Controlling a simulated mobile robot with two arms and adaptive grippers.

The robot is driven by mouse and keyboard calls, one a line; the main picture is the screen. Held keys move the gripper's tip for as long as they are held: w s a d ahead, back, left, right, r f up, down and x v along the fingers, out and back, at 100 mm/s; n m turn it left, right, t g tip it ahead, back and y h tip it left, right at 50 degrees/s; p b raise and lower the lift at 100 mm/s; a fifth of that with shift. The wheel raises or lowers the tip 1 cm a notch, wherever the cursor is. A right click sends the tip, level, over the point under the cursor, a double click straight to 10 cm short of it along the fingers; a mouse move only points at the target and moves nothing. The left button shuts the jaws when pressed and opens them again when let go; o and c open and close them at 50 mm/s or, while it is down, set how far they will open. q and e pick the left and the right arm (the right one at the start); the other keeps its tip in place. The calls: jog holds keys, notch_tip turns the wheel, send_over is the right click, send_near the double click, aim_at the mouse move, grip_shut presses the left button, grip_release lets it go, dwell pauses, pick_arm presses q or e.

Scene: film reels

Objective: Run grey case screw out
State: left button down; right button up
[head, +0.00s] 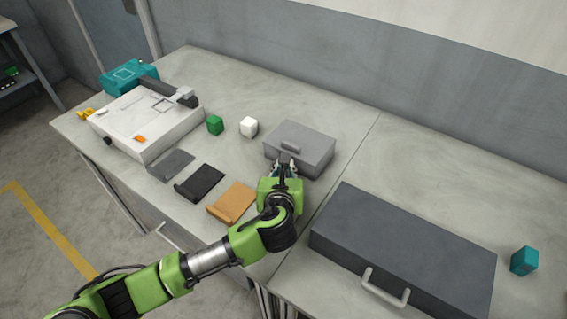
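A small grey case (316,139) with a lid and a bar handle on top stands near the back middle of the table. My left gripper (286,162) is at the front side of this case, close to or touching it. Its fingers are small and partly hidden by the wrist, so I cannot tell whether they are open or shut. No screw can be made out; the case's front by the gripper is partly covered. My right gripper is not in view.
A long dark grey case (395,240) with a front handle lies to the right. A white machine (145,122) stands at left. Green (215,125) and white (248,126) blocks, dark and orange holders (231,201), and a teal block (524,261) lie around. The back right is clear.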

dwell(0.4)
pick_arm(q)
jog(key=c, duration=2)
grip_release()
jog(key=shift+v, duration=4)
jog(key=shift+f, duration=0.1)
